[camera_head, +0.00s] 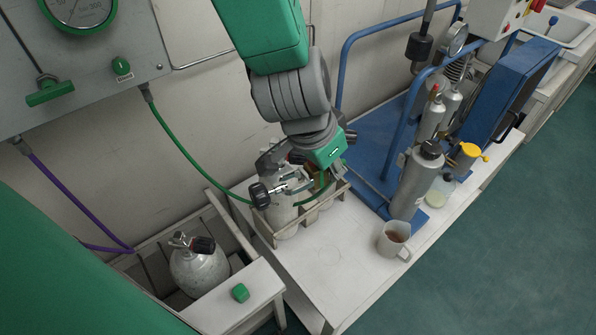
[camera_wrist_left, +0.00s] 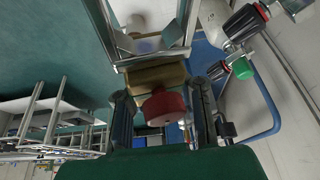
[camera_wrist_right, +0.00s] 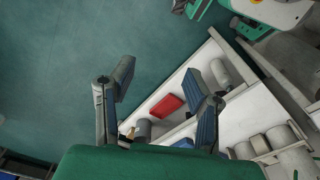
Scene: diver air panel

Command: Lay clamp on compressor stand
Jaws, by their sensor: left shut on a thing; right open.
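My left gripper (camera_head: 297,178) reaches down over a wooden rack on the white bench. In the left wrist view, a red round part (camera_wrist_left: 165,107) and a tan block show between the fingers; the grip itself is unclear.
A green hose (camera_head: 182,150) runs from the wall panel to the clamp area. A grey canister (camera_head: 414,182), a mug (camera_head: 394,238) and a blue frame (camera_head: 380,150) stand at the right. Another cylinder (camera_head: 197,270) sits lower left. The bench's front middle is clear.

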